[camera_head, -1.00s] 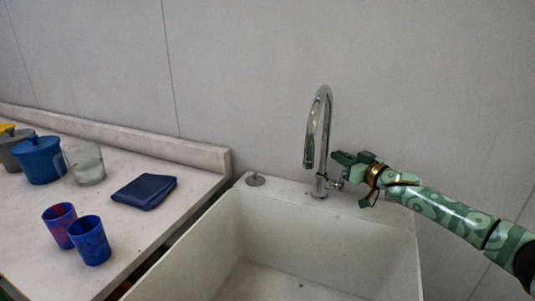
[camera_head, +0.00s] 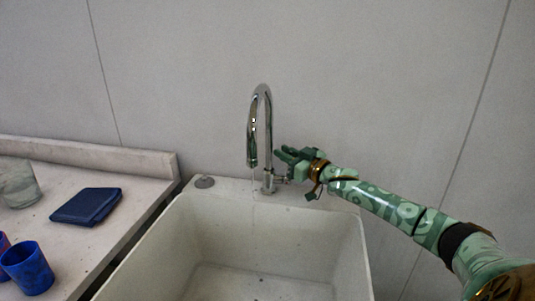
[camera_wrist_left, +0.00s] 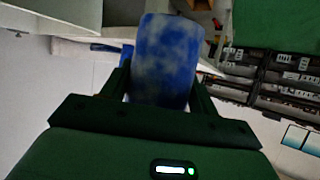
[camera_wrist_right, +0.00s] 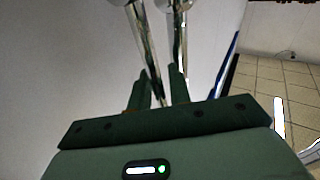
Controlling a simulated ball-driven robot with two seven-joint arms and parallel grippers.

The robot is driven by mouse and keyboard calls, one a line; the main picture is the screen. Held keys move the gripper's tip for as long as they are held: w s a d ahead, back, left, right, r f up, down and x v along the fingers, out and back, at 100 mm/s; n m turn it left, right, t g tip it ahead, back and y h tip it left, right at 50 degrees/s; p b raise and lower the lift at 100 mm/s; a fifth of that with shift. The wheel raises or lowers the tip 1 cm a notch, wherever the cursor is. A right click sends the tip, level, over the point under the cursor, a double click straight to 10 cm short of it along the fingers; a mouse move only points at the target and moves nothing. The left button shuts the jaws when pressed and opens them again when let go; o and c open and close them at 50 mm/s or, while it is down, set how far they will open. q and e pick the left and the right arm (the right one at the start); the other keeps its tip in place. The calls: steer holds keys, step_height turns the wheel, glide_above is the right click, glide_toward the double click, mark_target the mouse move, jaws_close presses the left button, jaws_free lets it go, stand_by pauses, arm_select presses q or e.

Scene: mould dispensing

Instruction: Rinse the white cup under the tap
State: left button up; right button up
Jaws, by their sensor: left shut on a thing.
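The chrome tap (camera_head: 262,120) stands at the sink's back edge, its spout curving over the basin. A faint thin line, seemingly water, runs down below the spout. My right gripper (camera_head: 283,153) is just right of the tap, near its side lever (camera_head: 281,181). In the right wrist view its fingers (camera_wrist_right: 160,88) are apart, with chrome tap parts behind them; contact is unclear. In the left wrist view my left gripper (camera_wrist_left: 163,92) is shut on a mottled blue-and-white cup (camera_wrist_left: 167,55). No plain white cup shows. The left arm is outside the head view.
The pale sink (camera_head: 270,222) is open and looks empty. On the left counter lie a folded dark blue cloth (camera_head: 87,206), a blue cup (camera_head: 27,267) and a clear glass (camera_head: 18,184).

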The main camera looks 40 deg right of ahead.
arm_select(q)
steer(key=shift+r, duration=0.1)
arm_select(e)
steer(key=shift+s, duration=0.1)
